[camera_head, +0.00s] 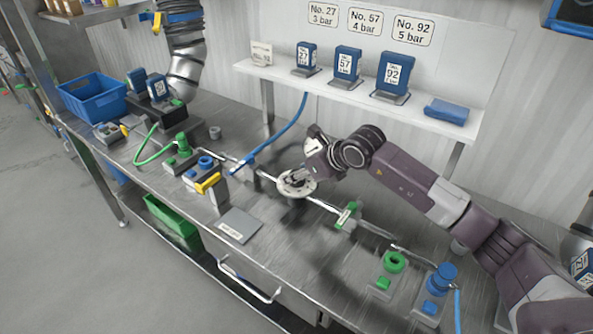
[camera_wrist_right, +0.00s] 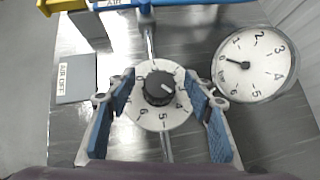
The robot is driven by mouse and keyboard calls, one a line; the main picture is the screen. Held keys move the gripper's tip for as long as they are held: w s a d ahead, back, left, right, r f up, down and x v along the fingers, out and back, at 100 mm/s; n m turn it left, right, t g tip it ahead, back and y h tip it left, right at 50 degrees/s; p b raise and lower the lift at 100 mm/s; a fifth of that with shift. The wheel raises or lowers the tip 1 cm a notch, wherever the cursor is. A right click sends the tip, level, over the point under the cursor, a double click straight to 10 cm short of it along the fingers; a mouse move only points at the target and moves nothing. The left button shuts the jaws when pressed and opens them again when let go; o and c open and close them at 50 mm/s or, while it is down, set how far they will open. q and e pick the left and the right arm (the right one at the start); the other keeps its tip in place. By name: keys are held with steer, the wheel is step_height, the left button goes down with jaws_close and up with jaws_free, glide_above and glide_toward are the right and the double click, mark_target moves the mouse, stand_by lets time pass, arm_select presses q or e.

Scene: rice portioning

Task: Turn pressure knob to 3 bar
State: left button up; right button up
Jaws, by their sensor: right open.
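The black pressure knob (camera_wrist_right: 159,88) sits on a round white dial (camera_wrist_right: 148,120) with printed numbers; a light mark on the knob faces right. My right gripper (camera_wrist_right: 162,95) is open, its blue-padded fingers on either side of the knob and dial. I cannot tell whether they touch it. My left gripper is not in view.
An "AIR OFF" plate (camera_head: 238,226) lies on the steel bench. A yellow-handled valve (camera_head: 208,183) and a green-marked fitting (camera_head: 347,215) sit along the pipe. Blue numbered blocks (camera_head: 347,63) stand on the shelf (camera_head: 430,99), below wall signs including "No. 27 3 bar" (camera_head: 323,14).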

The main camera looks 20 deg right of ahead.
steer(key=shift+w+a+f, duration=0.15)
steer(key=shift+w+f, duration=0.05)
steer(key=shift+f, duration=0.05)
steer(key=shift+c, duration=0.4)
steer(key=c, duration=1.1)
steer(key=shift+f+n+y+b, duration=0.15)
steer(key=shift+n+y+b, duration=0.2)
steer(key=shift+b, duration=0.45)
steer(key=n+g+y+b, duration=0.1)
steer(key=n+b, duration=0.1)
steer(key=b, duration=0.1)
steer(key=n+g+y+b, duration=0.1)
steer(key=n+b, duration=0.1)
steer(key=b, duration=0.1)
steer(key=shift+w+n+g+y, duration=0.1)
steer(key=shift+n+g+y, duration=0.15)
steer(key=shift+n+g, duration=0.15)
steer(key=shift+r+n+g+y+b, duration=0.2)
steer(key=shift+n+g+y+b, duration=0.5)
steer(key=shift+n+g+b, duration=0.6)
steer(key=shift+n, duration=0.45)
